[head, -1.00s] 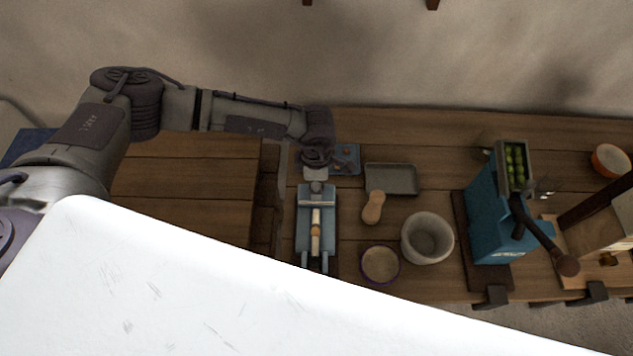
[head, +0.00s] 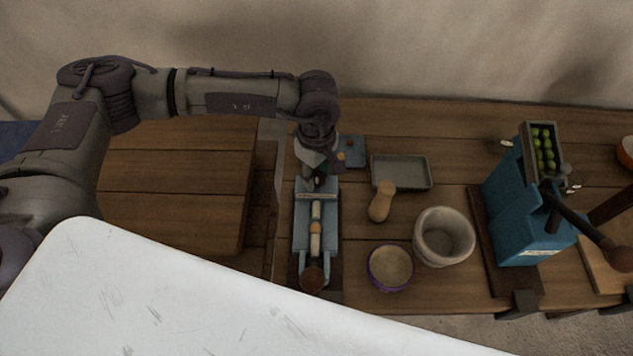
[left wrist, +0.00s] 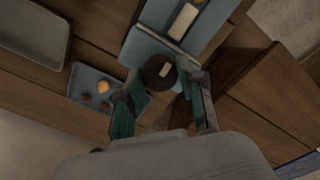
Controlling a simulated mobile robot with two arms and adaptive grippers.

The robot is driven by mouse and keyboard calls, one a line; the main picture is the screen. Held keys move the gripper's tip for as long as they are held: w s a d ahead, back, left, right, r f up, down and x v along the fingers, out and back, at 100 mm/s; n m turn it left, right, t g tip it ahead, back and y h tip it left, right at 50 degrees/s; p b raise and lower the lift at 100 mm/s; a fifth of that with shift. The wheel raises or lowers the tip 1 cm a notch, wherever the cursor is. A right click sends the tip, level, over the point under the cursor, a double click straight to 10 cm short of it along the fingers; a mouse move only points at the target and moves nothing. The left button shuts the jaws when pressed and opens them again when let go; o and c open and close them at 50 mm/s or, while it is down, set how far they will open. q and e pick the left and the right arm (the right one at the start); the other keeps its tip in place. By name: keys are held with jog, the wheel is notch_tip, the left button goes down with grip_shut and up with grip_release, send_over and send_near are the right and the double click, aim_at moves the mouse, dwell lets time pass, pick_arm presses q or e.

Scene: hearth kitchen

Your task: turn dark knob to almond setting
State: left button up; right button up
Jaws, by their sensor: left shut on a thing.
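The dark round knob (left wrist: 160,72) has a pale pointer mark on its top and sits at the end of a blue machine (left wrist: 151,46). In the left wrist view my left gripper (left wrist: 160,86) has its two teal-padded fingers on either side of the knob, shut on it. In the head view my left gripper (head: 316,178) is at the far end of the blue machine (head: 302,225), and it hides most of the knob. A small blue plate (head: 350,162) beside it carries a few brown and orange pieces, also seen in the left wrist view (left wrist: 86,73). Setting marks are not readable.
A grey tray (head: 401,172), a wooden pestle-like piece (head: 381,203), a stone bowl (head: 443,236) and a purple-rimmed bowl (head: 390,268) stand to the right. A blue press (head: 521,220) with green fruit is further right. A white surface (head: 150,290) covers the near left.

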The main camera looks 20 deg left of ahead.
pick_arm(q)
jog(key=m+b, duration=0.2)
jog(key=b, duration=0.1)
jog(key=m+b, duration=0.3)
jog(key=b, duration=0.1)
jog(key=m+b, duration=0.2)
jog(key=b, duration=0.2)
jog(key=shift+f+m, duration=0.25)
jog(key=shift+m, duration=0.15)
jog(key=shift+r+m+b, duration=0.2)
jog(key=shift+m+b, duration=0.8)
jog(key=shift+b, duration=0.05)
jog(key=o, duration=1.1)
jog(key=shift+o, duration=0.2)
